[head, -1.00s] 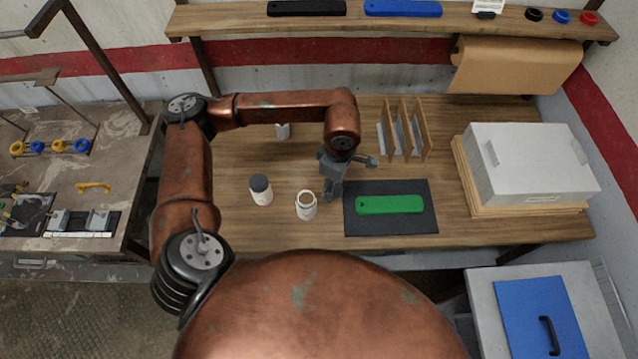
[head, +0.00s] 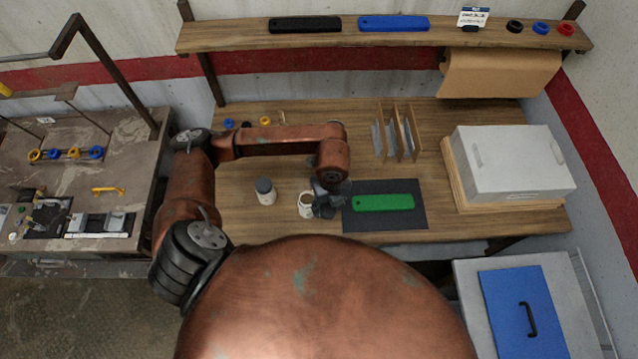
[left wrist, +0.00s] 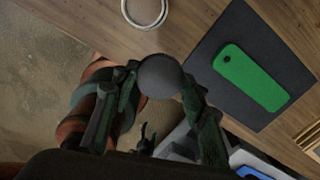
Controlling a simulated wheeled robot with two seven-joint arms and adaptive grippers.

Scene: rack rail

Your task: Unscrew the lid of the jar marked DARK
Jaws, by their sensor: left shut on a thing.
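My left gripper (head: 326,208) is just right of an open white jar (head: 306,205) on the wooden bench. In the left wrist view its fingers (left wrist: 160,85) are shut on a round dark grey lid (left wrist: 160,74). The lid is apart from the open jar, whose pale rim shows at the top of that view (left wrist: 146,10). A second white jar (head: 266,192) with a dark lid on it stands upright to the left. I cannot read the marking on either jar. My right gripper is not in view.
A dark mat (head: 415,220) with a green bar (head: 383,202) lies right of the gripper. Upright wooden dividers (head: 398,130) stand behind, and a grey-white box (head: 510,165) stands at the right. A shelf (head: 230,38) runs along the back. Bench left of the jars is clear.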

